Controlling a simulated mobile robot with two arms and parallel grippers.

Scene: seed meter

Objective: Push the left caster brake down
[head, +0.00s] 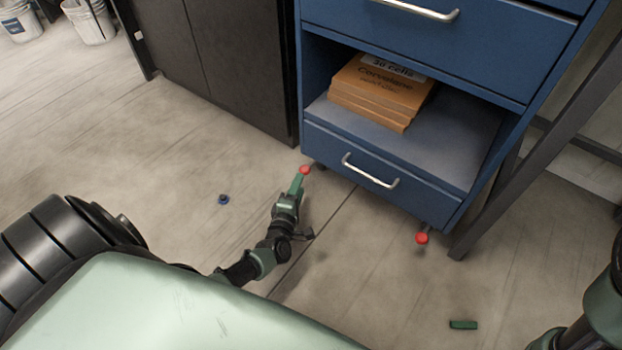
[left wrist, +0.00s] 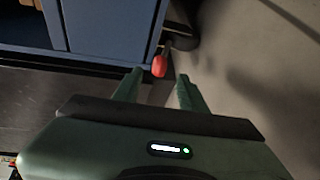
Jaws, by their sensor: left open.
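The left caster brake is a small red pedal (head: 305,169) at the lower left corner of the blue cabinet (head: 323,143). It also shows in the left wrist view (left wrist: 159,66), just beyond and between my fingertips. My left gripper (head: 302,178) reaches along the floor to it, with its two green fingers (left wrist: 157,78) open and apart around the line to the pedal. I cannot tell whether a finger touches it. A second red pedal (head: 422,238) is under the cabinet's right front corner. My right arm shows at the lower right edge; its gripper is not visible.
A dark cabinet (head: 235,60) stands left of the blue one. A dark slanted leg (head: 520,160) is to the right. A blue cap (head: 223,199) and a green block (head: 463,325) lie on the floor. The floor left of my left gripper is mostly clear.

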